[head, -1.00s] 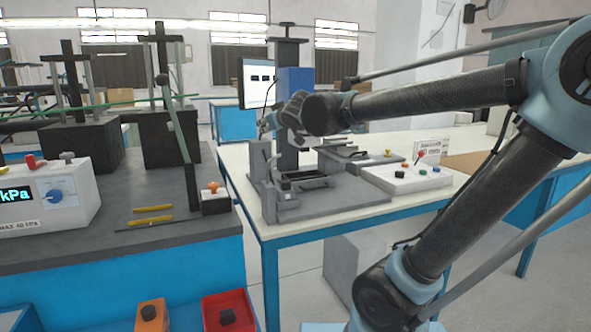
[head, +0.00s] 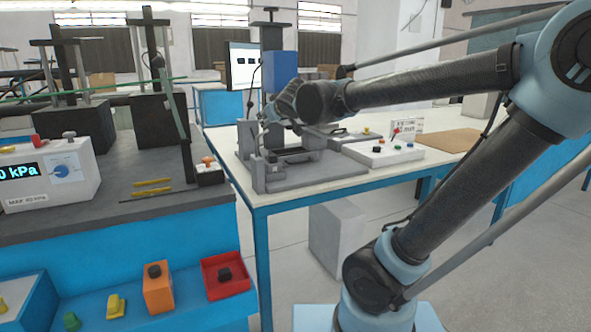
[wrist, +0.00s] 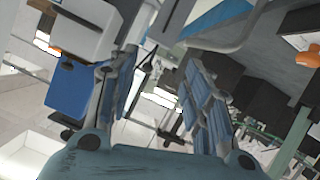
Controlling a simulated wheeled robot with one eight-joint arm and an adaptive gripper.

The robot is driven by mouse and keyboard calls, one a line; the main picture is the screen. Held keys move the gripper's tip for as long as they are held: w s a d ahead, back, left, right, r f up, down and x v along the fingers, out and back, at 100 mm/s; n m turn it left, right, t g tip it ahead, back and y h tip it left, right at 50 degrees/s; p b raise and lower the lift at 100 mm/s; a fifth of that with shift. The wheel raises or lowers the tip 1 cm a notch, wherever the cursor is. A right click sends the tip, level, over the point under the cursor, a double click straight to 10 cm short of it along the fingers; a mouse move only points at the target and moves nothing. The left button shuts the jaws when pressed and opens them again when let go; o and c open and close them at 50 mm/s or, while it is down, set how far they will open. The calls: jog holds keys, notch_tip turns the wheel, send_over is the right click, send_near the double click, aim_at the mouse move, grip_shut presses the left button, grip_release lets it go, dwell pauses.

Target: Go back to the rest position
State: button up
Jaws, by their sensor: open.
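My gripper (wrist: 160,85) is open and empty in the wrist view, with its two fingers well apart. In the head view my arm reaches leftward across the pale workbench (head: 222,141). The gripper end (head: 266,122) is small there and partly hidden by my own wrist. It appears in front of the press fixture (head: 268,176), above or beside its base; I cannot tell how near it is.
A dark-topped bench at left carries a pressure display box (head: 48,172) and black blocks with posts (head: 160,118). A button box (head: 384,153) stands on the pale bench. Floor at right is open.

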jog(key=s+d+f+m+g+h, duration=0.2)
jog(key=s+d+f+h, duration=0.15)
jog(key=d+f, duration=0.5)
jog(key=s+d+f+m+g+h, duration=0.2)
jog(key=s+d+f, duration=0.35)
jog(key=d, duration=0.55)
jog(key=s+d+f+m+g, duration=0.1)
jog(key=s+d+f+g, duration=0.2)
jog(key=s+f, duration=0.5)
jog(key=s+d+f+m+g, duration=0.2)
jog(key=s+d+f+g, duration=0.1)
jog(key=s+f, duration=0.5)
jog(key=s+d, duration=0.1)
jog(key=s, duration=0.1)
jog(key=shift+s+d+f+g, duration=0.15)
jog(key=shift+s+d+g, duration=0.1)
jog(key=shift+s+g, duration=0.05)
jog(key=shift+y, duration=0.25)
jog(key=shift+w+f, duration=0.2)
jog(key=shift+w, duration=0.25)
